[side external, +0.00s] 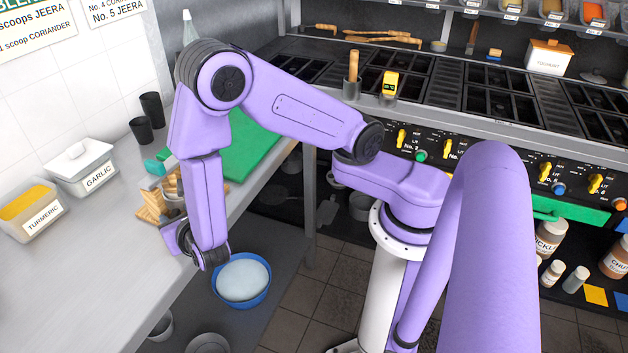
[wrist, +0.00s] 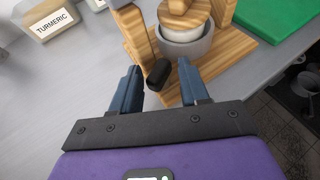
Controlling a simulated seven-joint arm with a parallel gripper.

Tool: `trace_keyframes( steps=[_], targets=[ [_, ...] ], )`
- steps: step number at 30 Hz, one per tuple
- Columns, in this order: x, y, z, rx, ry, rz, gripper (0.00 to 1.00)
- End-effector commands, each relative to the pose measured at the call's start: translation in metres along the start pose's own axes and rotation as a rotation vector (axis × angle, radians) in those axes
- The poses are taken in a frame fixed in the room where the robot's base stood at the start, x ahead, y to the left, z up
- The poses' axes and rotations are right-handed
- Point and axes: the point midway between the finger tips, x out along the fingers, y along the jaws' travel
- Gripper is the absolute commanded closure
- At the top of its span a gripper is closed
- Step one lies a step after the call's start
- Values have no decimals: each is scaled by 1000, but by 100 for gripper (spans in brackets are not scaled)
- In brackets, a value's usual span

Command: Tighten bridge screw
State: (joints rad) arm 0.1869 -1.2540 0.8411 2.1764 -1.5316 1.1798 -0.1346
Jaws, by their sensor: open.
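A wooden stand (wrist: 229,53) sits on the grey counter, with uprights on both sides of a grey bowl (wrist: 205,47). A round wooden disc (wrist: 184,20) rests over something white in the bowl. A dark rounded knob (wrist: 157,74), perhaps the bridge screw's handle, is at the near side of the left upright (wrist: 136,34). My gripper (wrist: 159,66) is open, its blue-grey fingers on either side of the knob; I cannot tell whether they touch it. In the side view the stand (side external: 150,207) is partly hidden by my arm. The top of the stand is cut off in the wrist view.
A turmeric tub (side external: 30,208) and a garlic tub (side external: 80,168) stand to the left. A green board (side external: 250,150) lies behind the stand. The counter's right edge is close, with a blue basin (side external: 241,280) below. The front counter is clear.

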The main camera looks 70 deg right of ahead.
Motion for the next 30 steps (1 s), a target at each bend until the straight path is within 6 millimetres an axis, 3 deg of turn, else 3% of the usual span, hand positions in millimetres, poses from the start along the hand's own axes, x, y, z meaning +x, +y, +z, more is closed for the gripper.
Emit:
trace_keyframes(
  steps=[1, 14, 30],
  targets=[
    [9, -1, 0, 1, 0, -4, 55],
    [7, -5, 0, -100, 0, 238, 55],
    [-71, -21, 1, -103, 0, 253, 55]
  ],
)
